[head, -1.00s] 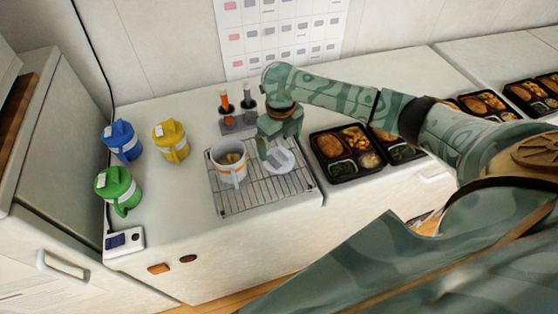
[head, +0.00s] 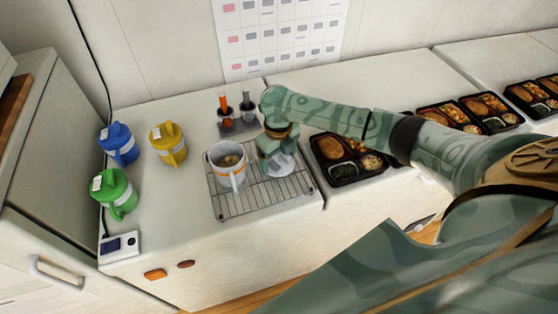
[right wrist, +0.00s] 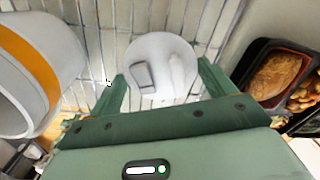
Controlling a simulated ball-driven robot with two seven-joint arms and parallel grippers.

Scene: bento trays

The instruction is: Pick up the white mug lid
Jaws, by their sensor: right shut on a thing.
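The white mug lid (head: 281,166) lies on the wire rack (head: 237,208), just right of the open white mug (head: 231,174) with an orange band. My right gripper (head: 277,158) is down over the lid and hides part of it in the head view. In the right wrist view the round lid (right wrist: 150,53), with a raised tab and a dark-edged slot, sits between the two green fingers (right wrist: 163,88). The fingers are shut on its sides. I cannot tell whether the lid is touching the rack. My left gripper is not in view.
Blue (head: 119,146), yellow (head: 168,146) and green (head: 115,194) lidded mugs stand at the left of the counter. A holder with two tools (head: 236,127) stands behind the rack. A filled bento tray (head: 349,160) sits right of the rack, close to my arm.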

